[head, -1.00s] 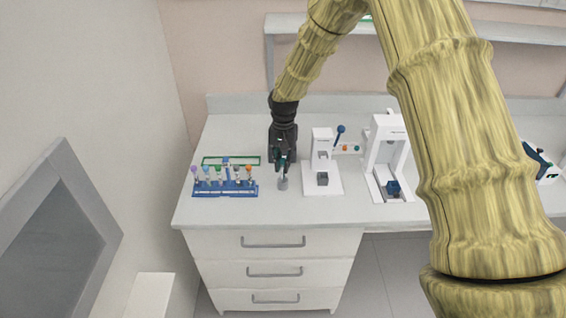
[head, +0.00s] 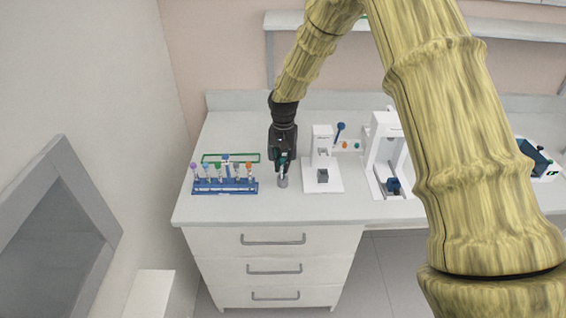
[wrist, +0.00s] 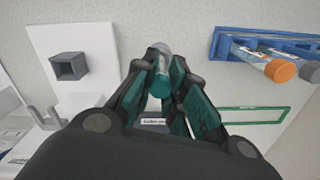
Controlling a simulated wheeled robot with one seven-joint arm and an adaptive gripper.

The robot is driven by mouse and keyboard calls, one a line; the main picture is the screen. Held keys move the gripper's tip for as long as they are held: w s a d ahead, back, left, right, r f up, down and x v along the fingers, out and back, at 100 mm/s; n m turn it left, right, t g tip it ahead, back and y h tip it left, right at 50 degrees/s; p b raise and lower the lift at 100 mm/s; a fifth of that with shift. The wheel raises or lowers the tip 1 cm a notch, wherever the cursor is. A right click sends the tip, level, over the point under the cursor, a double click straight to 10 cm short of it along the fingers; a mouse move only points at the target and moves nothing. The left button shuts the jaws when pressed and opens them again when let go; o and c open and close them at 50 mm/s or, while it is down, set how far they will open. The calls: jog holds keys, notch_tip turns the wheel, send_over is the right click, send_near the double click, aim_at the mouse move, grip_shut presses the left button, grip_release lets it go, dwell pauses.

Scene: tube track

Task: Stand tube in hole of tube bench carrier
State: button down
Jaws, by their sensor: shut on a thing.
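My gripper (head: 283,162) points down over the bench, just right of the tube rack. In the wrist view its fingers (wrist: 167,92) are shut on a tube with a teal cap (wrist: 160,84), and the cap faces the camera. A small grey round piece, which looks like the bench carrier (head: 283,182), stands on the bench right under the gripper. It also shows in the wrist view (wrist: 161,48), at the far end of the tube. The tube's lower end meets or overlaps this piece in both views. I cannot tell whether it is inside the hole.
A blue rack (head: 225,187) with several capped tubes stands close on the left, with a green frame (head: 245,161) behind it. A white device with a grey square socket (head: 323,175) stands close on the right, and a taller white device (head: 378,160) beyond it. The bench front is clear.

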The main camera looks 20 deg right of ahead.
jog(key=shift+f, duration=0.4)
jog(key=c, duration=1.4)
grip_release()
jog(key=r, duration=1.2)
jog(key=shift+w+d, duration=0.15)
jog(key=shift+w, duration=0.05)
